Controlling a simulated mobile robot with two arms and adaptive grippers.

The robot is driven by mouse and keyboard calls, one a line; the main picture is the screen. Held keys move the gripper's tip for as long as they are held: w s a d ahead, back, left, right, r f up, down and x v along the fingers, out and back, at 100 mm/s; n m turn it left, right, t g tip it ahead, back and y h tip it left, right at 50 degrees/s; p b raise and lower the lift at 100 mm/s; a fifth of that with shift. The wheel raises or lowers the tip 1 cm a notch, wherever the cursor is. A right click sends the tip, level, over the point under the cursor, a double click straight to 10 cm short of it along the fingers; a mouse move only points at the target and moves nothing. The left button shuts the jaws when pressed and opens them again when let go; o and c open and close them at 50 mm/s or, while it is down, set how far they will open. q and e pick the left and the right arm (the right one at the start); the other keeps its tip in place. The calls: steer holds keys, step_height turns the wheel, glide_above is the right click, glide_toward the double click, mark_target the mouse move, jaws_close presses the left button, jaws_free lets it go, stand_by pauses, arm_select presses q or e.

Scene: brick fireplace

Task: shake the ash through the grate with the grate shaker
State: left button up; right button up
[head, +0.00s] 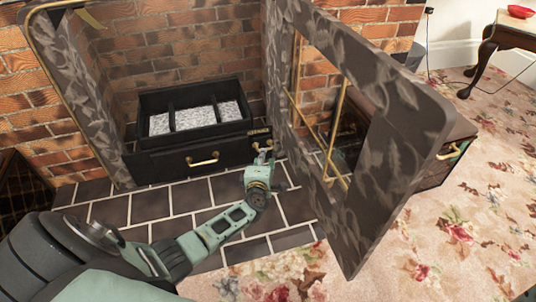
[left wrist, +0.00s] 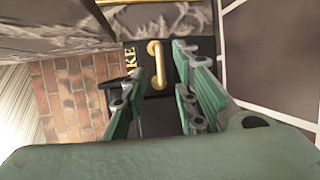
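The grate (head: 152,104) is a black open-topped frame inside the fireplace, with grey-white ash (head: 207,115) lying in its sections. A brass handle (left wrist: 155,64) sits on a black plate with gold lettering ending in "KE" (left wrist: 130,62); I take it to be the grate shaker. My left gripper (head: 263,158) is at the right end of the black front, close to this handle. In the left wrist view, the open fingers (left wrist: 160,85) stand on either side of the handle, with gaps to it. Contact is not visible. My right gripper is not in view.
A black drawer front with a brass handle (head: 203,161) is below the grate. A large patterned, framed panel (head: 390,110) stands tilted close to my left gripper's right. Dark hearth tiles (head: 155,206) lie in front. A wooden table (head: 505,35) with a red bowl is far right.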

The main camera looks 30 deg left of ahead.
mark_target(264, 146)
arm_select(q)
steer(key=b+x, duration=0.2)
steer(key=x, duration=0.2)
steer(key=shift+w+a+f, duration=0.1)
steer(key=shift+w, duration=0.2)
steer(key=shift+c, duration=0.2)
jaws_close()
